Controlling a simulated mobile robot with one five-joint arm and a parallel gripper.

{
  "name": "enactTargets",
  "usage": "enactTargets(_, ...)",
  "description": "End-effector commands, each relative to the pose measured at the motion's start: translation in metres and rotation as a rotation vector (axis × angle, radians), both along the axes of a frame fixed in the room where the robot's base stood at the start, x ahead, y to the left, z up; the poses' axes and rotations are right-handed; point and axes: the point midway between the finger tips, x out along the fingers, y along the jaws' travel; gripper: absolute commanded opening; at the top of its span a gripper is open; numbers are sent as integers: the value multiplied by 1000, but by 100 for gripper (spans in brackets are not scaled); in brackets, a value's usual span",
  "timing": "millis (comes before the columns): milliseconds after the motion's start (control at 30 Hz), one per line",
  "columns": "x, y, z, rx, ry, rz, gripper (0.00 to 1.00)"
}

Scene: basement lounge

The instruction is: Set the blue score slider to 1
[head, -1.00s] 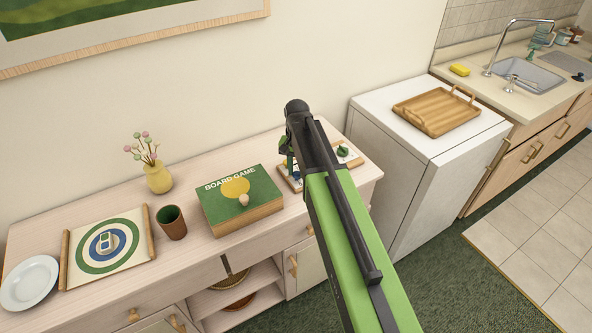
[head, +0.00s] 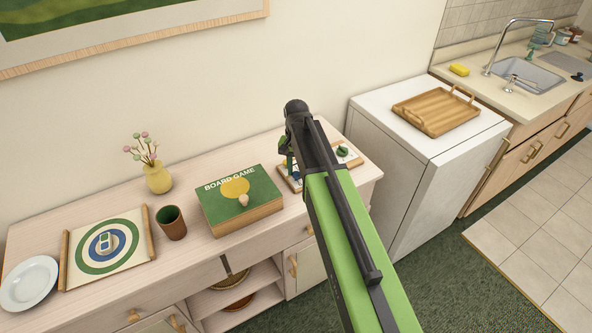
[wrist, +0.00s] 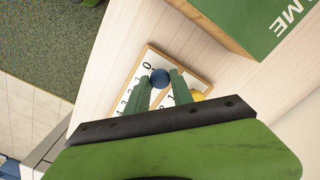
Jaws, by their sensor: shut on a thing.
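The score board (wrist: 122,92) lies on the cabinet top, with a pale face, a wooden rim and printed numbers. Its blue score slider (wrist: 160,78) has a round knob. My gripper (wrist: 161,76) is shut on this knob, a green finger on each side. The knob is near the printed 0; its exact mark cannot be told. A yellow knob (wrist: 197,96) shows beside the right finger, partly hidden. In the head view my arm covers the middle of the board (head: 354,160), and a green knob (head: 342,152) shows at its right part.
A green board game box (head: 240,205) stands just left of the score board; its edge also shows in the wrist view (wrist: 250,25). Farther left are a brown cup (head: 171,223), a yellow vase (head: 158,178), a target board (head: 70,275) and a plate (head: 28,284).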

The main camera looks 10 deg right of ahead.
Motion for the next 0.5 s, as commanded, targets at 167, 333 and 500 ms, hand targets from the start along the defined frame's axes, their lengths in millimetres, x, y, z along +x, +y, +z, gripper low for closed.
enactTargets(167,1,-5,0,0,1,-1,0)
enactTargets(333,9,-26,0,0,1,-2,0)
enactTargets(500,9,-29,0,0,1,1,0)
